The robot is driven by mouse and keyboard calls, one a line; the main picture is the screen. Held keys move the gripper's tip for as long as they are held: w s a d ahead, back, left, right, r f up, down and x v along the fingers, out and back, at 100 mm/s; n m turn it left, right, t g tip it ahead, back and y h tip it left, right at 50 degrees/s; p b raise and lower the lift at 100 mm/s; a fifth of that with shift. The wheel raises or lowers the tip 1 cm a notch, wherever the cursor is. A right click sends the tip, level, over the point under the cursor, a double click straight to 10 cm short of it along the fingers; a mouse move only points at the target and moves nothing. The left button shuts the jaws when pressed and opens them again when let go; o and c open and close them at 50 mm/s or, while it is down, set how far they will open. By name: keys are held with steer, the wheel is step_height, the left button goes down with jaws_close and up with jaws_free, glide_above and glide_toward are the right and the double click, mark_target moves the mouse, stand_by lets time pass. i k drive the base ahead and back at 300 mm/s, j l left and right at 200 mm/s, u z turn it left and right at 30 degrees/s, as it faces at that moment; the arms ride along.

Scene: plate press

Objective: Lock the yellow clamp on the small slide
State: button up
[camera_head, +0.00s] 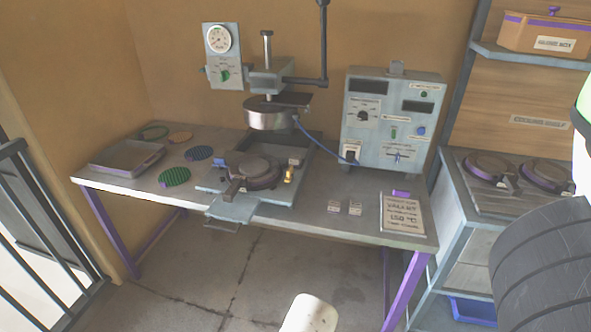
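A small yellow clamp (289,174) stands at the right side of a round dark plate mould (252,171) under the press. It is too small here to tell whether it is locked. The mould sits on a small grey-blue slide (233,208), whose front end sticks out past the table's front edge. The press head (272,113) hangs raised above, apart from the mould. My gripper's fingers are not in view. A white rounded part at the bottom edge and a dark ribbed part at the right look like parts of my own body.
The control box (390,122) stands behind right, with a blue cable to the press head. A shallow tray (128,172) and several coloured discs lie on the left. Two small blocks (355,208) and a sign (403,214) lie front right. The floor in front is clear.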

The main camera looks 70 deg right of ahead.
mark_target(290, 171)
steer(key=i+l+z, duration=0.1)
steer(key=z, duration=0.85)
steer(key=i+l+z, duration=0.1)
steer(key=i+z, duration=0.25)
steer(key=i, duration=0.2)
